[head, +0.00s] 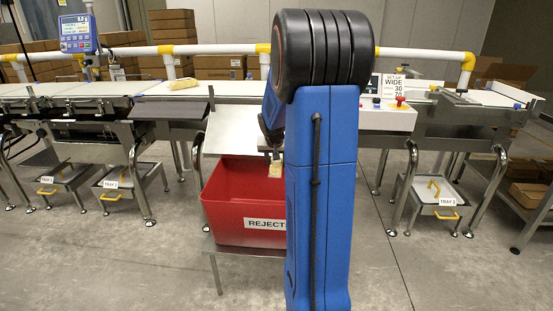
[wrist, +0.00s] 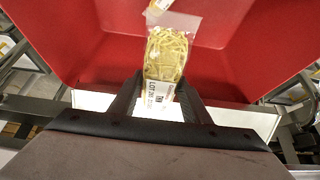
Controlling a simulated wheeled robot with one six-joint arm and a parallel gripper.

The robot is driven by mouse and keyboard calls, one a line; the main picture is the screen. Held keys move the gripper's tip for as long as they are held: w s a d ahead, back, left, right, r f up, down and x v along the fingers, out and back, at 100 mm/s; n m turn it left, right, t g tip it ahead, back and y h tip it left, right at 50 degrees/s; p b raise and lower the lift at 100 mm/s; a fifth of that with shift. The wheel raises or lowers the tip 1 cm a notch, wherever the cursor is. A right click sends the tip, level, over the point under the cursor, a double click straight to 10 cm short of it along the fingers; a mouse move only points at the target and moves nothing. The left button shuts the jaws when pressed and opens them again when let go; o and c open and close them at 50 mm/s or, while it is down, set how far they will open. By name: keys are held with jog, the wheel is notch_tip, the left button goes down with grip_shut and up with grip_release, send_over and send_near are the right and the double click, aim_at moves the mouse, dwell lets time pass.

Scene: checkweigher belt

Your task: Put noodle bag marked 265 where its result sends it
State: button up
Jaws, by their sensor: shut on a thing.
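In the wrist view, my gripper (wrist: 160,100) is shut on a clear noodle bag (wrist: 168,52) with yellow noodles and a white printed label; I cannot read the number 265 on it. The bag is over the inside of the red reject bin (wrist: 90,45). In the head view, the bag (head: 276,170) shows small below my gripper (head: 275,153), at the red bin (head: 235,200) marked REJECT. My blue arm hides the right part of the bin.
Another noodle bag (head: 183,84) lies on the belt (head: 110,89) at left. A display (head: 80,34) reads about 0.0 g. A sign (head: 396,90) reads "SET-UP WIDE 30 70". Tray 1 (head: 110,184) and tray 3 (head: 446,202) sit under the line. Cardboard boxes stand behind.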

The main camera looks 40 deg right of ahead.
jog(key=o, duration=1.4)
jog(key=v, duration=1.7)
jog(key=shift+r, duration=0.15)
jog(key=shift+a, duration=0.1)
